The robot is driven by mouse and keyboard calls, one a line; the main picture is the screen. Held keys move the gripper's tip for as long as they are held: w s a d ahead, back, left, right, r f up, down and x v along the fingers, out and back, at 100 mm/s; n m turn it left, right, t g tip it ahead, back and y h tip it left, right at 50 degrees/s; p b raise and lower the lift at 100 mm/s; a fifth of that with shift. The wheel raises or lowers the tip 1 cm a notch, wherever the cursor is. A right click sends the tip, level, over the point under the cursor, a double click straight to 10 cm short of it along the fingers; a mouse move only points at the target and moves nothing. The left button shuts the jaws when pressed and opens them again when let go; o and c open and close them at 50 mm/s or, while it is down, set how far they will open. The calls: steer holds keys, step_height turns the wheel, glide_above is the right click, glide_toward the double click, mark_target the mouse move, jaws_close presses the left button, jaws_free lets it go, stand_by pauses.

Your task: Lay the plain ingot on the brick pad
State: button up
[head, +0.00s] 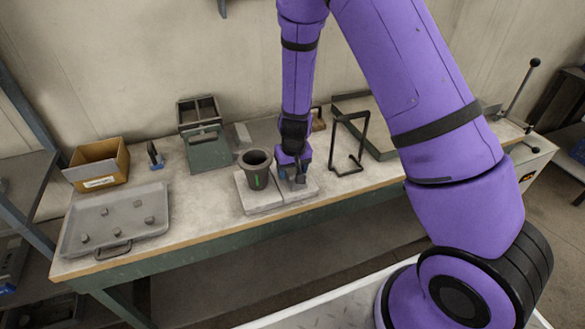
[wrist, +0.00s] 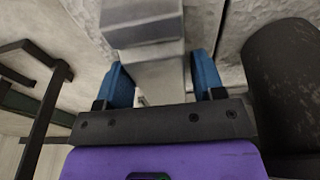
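My gripper (head: 294,170) points down over the right-hand slab of the pale brick pad (head: 303,193), near the middle of the bench. In the wrist view my gripper (wrist: 163,80) has its two blue fingertips well apart. A plain grey ingot (wrist: 145,28) lies in line with the gap and reaches out beyond the fingertips. In the head view the ingot is mostly hidden by the gripper, low over the slab. I cannot tell whether the fingers press on its sides, or whether it rests on the slab.
A dark crucible (head: 256,170) with a green mark stands on the left slab, close beside my gripper. A black wire stand (head: 350,145) is close on the right. A tray (head: 115,232) with several lumps, a cardboard box (head: 98,165) and a green mould (head: 206,140) stand further left.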

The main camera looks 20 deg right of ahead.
steer(key=shift+o, duration=0.8)
step_height(320, 180, up, 12)
steer(key=s, duration=0.2)
steer(key=shift+r, duration=0.2)
step_height(320, 180, up, 10)
steer(key=y, duration=0.2)
glide_above(294, 172)
steer(key=s+d, duration=0.1)
steer(key=s, duration=0.3)
steer(key=s+d+r+t, duration=0.2)
steer(key=s+d+r, duration=0.2)
steer(key=s+r, duration=0.95)
steer(key=s+d+r+t+h, duration=0.1)
steer(key=s+r, duration=0.3)
steer(key=s, duration=0.6)
steer(key=shift+d+h, duration=0.5)
